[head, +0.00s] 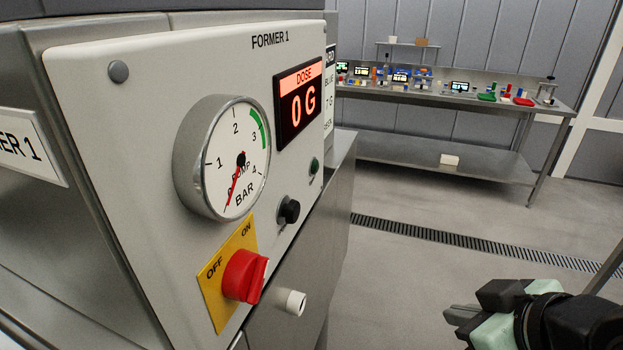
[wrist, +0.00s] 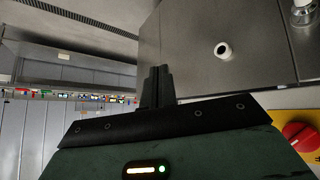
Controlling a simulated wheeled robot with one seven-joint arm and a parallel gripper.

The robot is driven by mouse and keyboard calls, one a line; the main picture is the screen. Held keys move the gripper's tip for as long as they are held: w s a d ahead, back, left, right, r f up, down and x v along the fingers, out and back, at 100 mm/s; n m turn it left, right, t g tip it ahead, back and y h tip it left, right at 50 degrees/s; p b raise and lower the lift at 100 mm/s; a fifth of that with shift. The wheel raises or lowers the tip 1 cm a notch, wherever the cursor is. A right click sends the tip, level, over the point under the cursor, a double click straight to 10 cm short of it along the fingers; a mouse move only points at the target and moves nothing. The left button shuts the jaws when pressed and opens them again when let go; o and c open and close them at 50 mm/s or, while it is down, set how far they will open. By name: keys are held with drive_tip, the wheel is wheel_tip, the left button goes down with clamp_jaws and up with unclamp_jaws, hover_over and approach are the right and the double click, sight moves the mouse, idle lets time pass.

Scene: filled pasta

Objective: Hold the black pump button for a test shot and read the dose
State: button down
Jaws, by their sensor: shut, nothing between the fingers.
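The black pump button (head: 289,210) sits on the grey FORMER 1 panel (head: 130,120), right of and below the pressure gauge (head: 222,158). The gauge needle points down-left, below the 1 mark. The dose display (head: 299,102) glows red and reads 0 G. My gripper (head: 462,314) is at the lower right, well apart from the panel. Its fingers are together and empty, as the wrist view (wrist: 157,88) also shows. I cannot make out the pump button in the wrist view.
Open floor lies right of the machine. A steel bench (head: 450,99) with several items stands behind.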

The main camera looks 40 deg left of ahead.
sight(294, 212)
drive_tip(key=a+r+n+t+y+p, duration=0.1)
drive_tip(key=a+r+n+y+p, duration=0.4)
drive_tip(key=a+r, duration=0.3)
drive_tip(key=a+y, duration=0.1)
drive_tip(key=a, duration=0.2)
drive_tip(key=shift+s+t, duration=0.3)
drive_tip(key=shift+s, duration=0.05)
drive_tip(key=shift+a, duration=0.15)
drive_tip(key=s+a+p, duration=0.1)
drive_tip(key=s+a, duration=0.1)
drive_tip(key=a, duration=0.6)
drive_tip(key=shift+s+a, duration=0.15)
drive_tip(key=shift+s, duration=0.15)
drive_tip(key=shift+a, duration=0.1)
idle(1.1)
drive_tip(key=shift+s+a, duration=0.15)
drive_tip(key=shift+a, duration=0.15)
drive_tip(key=shift+s+a+r+b, duration=0.1)
drive_tip(key=shift+s+a+b, duration=0.05)
drive_tip(key=shift+a+b, duration=0.25)
idle(3.4)
